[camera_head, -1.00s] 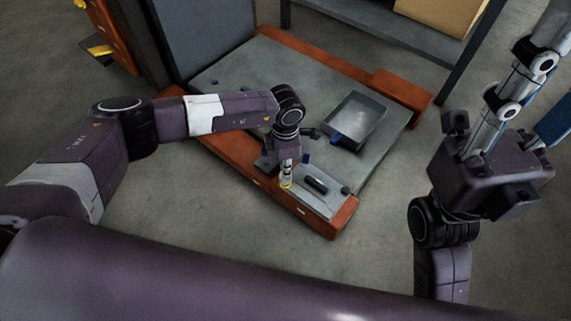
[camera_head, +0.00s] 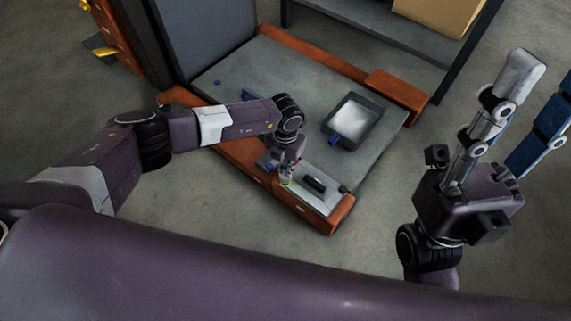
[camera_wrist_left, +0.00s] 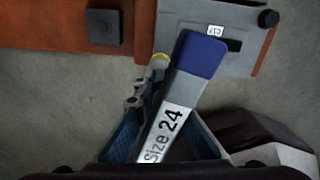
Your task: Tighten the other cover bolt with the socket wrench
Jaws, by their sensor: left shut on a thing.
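My left gripper (camera_head: 285,180) is low over the front edge of the workbench. In the left wrist view, the left gripper (camera_wrist_left: 168,150) is shut on the socket wrench (camera_wrist_left: 172,118), a grey bar marked "Size 24" with a blue end. The blue end lies over the grey cover plate (camera_wrist_left: 240,62), which has a small label and a dark slot. A black bolt head (camera_wrist_left: 268,18) shows at the plate's far corner. A yellow ring (camera_wrist_left: 159,61) shows beside the wrench; what it sits on is hidden. My right gripper (camera_head: 525,120) is open and empty, off the bench's right side.
A grey tray (camera_head: 331,127) with a blue item at its near edge stands on the grey bench top (camera_head: 275,65). An orange block (camera_head: 398,88) is at the bench's right edge. A black square fitting (camera_wrist_left: 103,27) is on the orange rim. Open floor lies in front.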

